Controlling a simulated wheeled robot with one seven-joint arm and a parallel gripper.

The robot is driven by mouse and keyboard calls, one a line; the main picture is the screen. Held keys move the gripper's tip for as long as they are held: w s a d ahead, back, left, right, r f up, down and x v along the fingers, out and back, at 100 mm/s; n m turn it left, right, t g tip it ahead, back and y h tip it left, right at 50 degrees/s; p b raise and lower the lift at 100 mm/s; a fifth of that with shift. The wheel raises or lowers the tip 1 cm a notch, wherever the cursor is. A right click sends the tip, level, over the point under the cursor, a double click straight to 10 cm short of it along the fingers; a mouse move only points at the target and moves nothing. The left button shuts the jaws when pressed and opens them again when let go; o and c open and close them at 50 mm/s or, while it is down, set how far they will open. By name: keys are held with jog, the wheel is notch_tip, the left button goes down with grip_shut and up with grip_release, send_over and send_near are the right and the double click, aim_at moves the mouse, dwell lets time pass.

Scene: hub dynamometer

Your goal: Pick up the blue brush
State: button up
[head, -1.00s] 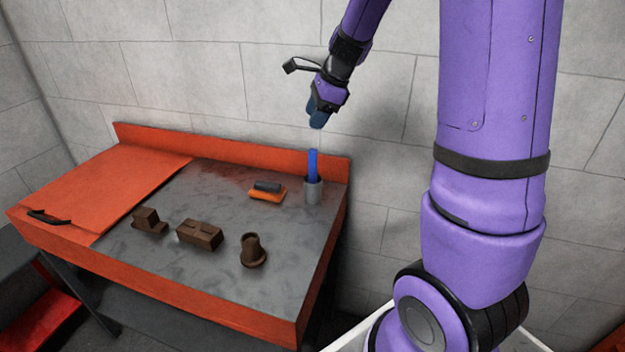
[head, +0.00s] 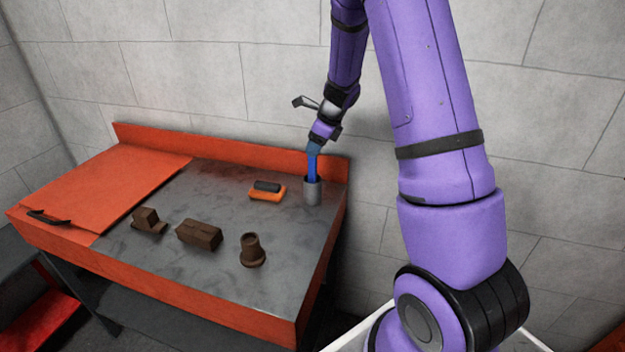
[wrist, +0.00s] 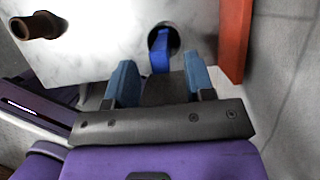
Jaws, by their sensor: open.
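The blue brush (head: 312,167) stands upright in a grey cup (head: 312,192) at the back right of the workbench. In the wrist view the brush (wrist: 160,52) rises out of the cup's dark round opening (wrist: 172,32). My gripper (head: 313,149) is over the cup at the top of the brush. In the wrist view my gripper (wrist: 160,82) is open, with one blue fingertip on each side of the brush's line. I cannot tell whether a finger touches it.
An orange and black block (head: 267,191) lies left of the cup. Several brown parts, including a flanged one (head: 252,250), stand on the grey worktop (head: 215,285). The orange back rail (head: 225,147) rises close behind the cup. An orange panel (head: 95,185) covers the left side.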

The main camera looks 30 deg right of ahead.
aim_at(309, 161)
jog(key=x, duration=0.5)
jog(key=shift+d, duration=0.1)
jog(key=shift+s, duration=0.1)
jog(key=shift+c, duration=0.2)
grip_shut()
